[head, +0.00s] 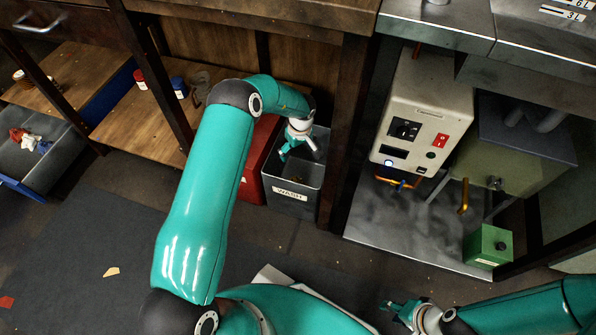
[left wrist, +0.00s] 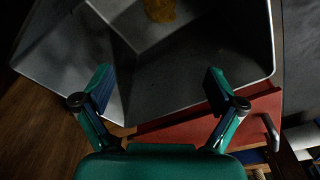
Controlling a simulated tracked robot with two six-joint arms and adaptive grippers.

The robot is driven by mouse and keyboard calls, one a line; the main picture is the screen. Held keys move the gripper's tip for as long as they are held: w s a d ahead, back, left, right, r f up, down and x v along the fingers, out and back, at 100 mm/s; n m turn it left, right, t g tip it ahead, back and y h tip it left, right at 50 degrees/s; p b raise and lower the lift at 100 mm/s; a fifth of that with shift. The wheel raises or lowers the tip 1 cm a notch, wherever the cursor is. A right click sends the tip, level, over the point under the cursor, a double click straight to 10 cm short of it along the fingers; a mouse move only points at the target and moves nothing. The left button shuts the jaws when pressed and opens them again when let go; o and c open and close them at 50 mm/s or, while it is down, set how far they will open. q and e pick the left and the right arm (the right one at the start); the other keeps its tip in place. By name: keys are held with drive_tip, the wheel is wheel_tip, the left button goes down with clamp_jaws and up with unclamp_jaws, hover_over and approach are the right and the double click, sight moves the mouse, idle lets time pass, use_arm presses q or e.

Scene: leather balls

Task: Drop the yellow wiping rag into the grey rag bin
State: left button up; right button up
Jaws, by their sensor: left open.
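The grey rag bin (head: 292,205), with a white "WASH" label on its front, stands on the floor at the centre of the head view. Its walls also show in the left wrist view (left wrist: 240,60). The yellow wiping rag (left wrist: 160,9) lies inside the bin on its floor, at the top edge of the left wrist view and partly cut off. My left gripper (head: 298,153) is over the bin's opening; its fingers (left wrist: 158,80) are apart with nothing between them. My right gripper (head: 402,312) is low at the right, away from the bin; its finger gap is unclear.
A red box (head: 256,165) stands close against the bin's left side. A dark wooden bench post is just right of the bin. A cream machine (head: 422,110) and a green box (head: 487,246) stand further right. A grey-blue crate (head: 32,160) with rags is at far left.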

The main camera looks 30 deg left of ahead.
use_arm(q)
wheel_tip(320, 180, up, 12)
drive_tip(key=d, duration=0.1)
drive_tip(key=shift+s+d, duration=0.15)
drive_tip(key=shift+s, duration=0.15)
drive_tip(key=shift+f, duration=0.15)
idle(0.5)
